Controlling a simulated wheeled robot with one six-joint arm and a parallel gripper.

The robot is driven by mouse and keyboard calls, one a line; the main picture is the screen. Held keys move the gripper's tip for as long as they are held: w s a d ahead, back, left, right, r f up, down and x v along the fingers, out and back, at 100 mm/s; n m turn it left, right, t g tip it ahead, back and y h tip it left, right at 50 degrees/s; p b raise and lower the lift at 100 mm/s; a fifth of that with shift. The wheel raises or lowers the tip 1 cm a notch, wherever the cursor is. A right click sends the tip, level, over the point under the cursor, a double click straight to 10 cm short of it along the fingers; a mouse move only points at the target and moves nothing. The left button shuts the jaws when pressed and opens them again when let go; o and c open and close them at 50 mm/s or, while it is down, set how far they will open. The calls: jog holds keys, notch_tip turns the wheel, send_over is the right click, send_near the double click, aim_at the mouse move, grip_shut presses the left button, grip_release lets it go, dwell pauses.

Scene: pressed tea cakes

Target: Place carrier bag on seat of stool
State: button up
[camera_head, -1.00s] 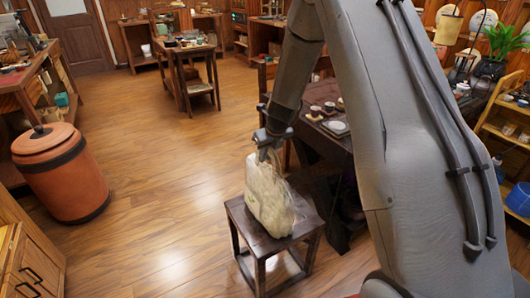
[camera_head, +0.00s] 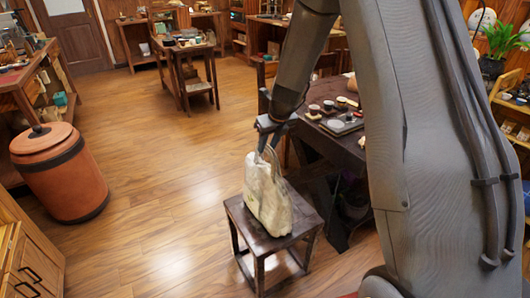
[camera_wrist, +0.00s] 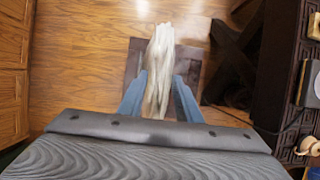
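A cream-white carrier bag (camera_head: 267,200) stands roughly upright on the seat of a dark wooden stool (camera_head: 300,222). My gripper (camera_head: 269,150) is at the top of the bag, fingers pointing down. In the wrist view the fingers (camera_wrist: 159,95) are spread, one on each side of the bag's top (camera_wrist: 160,55). The gripper looks open; whether a finger touches the bag is unclear. Part of the stool seat (camera_wrist: 133,62) shows beside the bag. The bag hides much of the seat.
A dark table (camera_head: 345,150) with tea things stands close behind the stool on the right. A lidded orange-brown bin (camera_head: 62,175) stands at the left, near a wooden cabinet (camera_head: 30,262). The floor (camera_head: 165,200) left of the stool is clear.

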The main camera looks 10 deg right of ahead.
jog(key=v, duration=0.5)
jog(key=shift+r, duration=0.1)
jog(key=shift+s+r+n, duration=0.3)
jog(key=shift+s, duration=0.1)
jog(key=s+r+n+g+h, duration=0.1)
jog(key=s+n+g, duration=0.2)
jog(key=s+n, duration=2.7)
jog(key=shift+s+a+n+g, duration=0.25)
jog(key=shift+n+g, duration=0.15)
jog(key=shift+n, duration=0.6)
jog(key=shift+w+r, duration=0.1)
jog(key=shift+r, duration=0.05)
